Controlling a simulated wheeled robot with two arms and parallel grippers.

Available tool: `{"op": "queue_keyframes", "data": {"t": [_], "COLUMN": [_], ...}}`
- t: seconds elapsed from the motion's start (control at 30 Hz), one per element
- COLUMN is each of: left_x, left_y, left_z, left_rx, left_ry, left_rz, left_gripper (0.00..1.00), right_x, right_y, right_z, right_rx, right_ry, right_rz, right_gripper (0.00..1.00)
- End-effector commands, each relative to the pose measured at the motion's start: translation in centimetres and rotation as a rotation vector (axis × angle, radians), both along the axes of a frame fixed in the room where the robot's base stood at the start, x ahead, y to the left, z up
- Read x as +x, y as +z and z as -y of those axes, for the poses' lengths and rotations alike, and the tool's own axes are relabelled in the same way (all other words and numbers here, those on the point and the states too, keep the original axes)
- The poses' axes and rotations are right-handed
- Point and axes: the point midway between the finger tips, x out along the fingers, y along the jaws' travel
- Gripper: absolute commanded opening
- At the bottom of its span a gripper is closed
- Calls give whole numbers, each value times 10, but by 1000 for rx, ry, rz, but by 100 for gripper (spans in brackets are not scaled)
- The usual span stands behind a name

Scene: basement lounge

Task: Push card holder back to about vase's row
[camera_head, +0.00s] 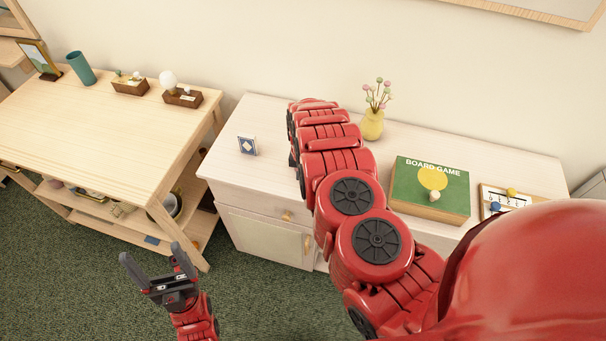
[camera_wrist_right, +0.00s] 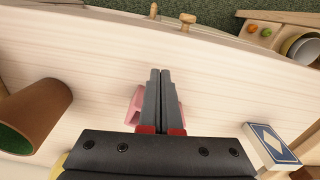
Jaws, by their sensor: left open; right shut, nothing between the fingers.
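A pink piece (camera_wrist_right: 134,106), which may be the card holder, stands on the pale cabinet top (camera_wrist_right: 85,65) in the right wrist view. It is mostly hidden behind my right gripper (camera_wrist_right: 160,72), which is shut and empty. I cannot tell whether they touch. In the head view my right arm hides the pink piece and the right fingertips. The yellow vase (camera_head: 372,124) with small flowers stands upright near the cabinet's back edge, right of the arm. My left gripper (camera_head: 152,264) is open and empty over the carpet, away from the cabinet.
A blue-and-white card box (camera_head: 247,146) stands at the cabinet's left; it also shows in the wrist view (camera_wrist_right: 270,146). A green board game (camera_head: 432,190) sits at the right. A wooden table (camera_head: 110,125) stands left.

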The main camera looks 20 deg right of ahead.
Motion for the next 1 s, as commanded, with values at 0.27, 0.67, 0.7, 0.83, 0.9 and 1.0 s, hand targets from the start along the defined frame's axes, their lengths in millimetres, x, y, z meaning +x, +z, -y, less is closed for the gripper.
{"op": "queue_keyframes", "data": {"t": [0.27, 0.67, 0.7, 0.83, 0.9, 1.0], "left_x": [0, 0, 0, 0, 0, 0], "left_y": [3, 2, 2, 2, 2, 2], "left_z": [0, 0, 0, 0, 0, 0], "left_rx": [0, 0, 0, 0, 0, 0], "left_ry": [0, 0, 0, 0, 0, 0], "left_rz": [0, 0, 0, 0, 0, 0], "left_gripper": [84, 84, 84, 84, 84, 84], "right_x": [17, 27, 27, 27, 27, 28], "right_y": [-1, 0, 0, 0, 0, 0], "right_z": [11, 14, 14, 14, 14, 14], "right_rx": [-3, 2, 3, 4, 4, 3], "right_ry": [0, 1, 2, 2, 2, 2], "right_rz": [1, -1, -2, -3, -3, -2], "right_gripper": [0, 0, 0, 0, 0, 0]}}
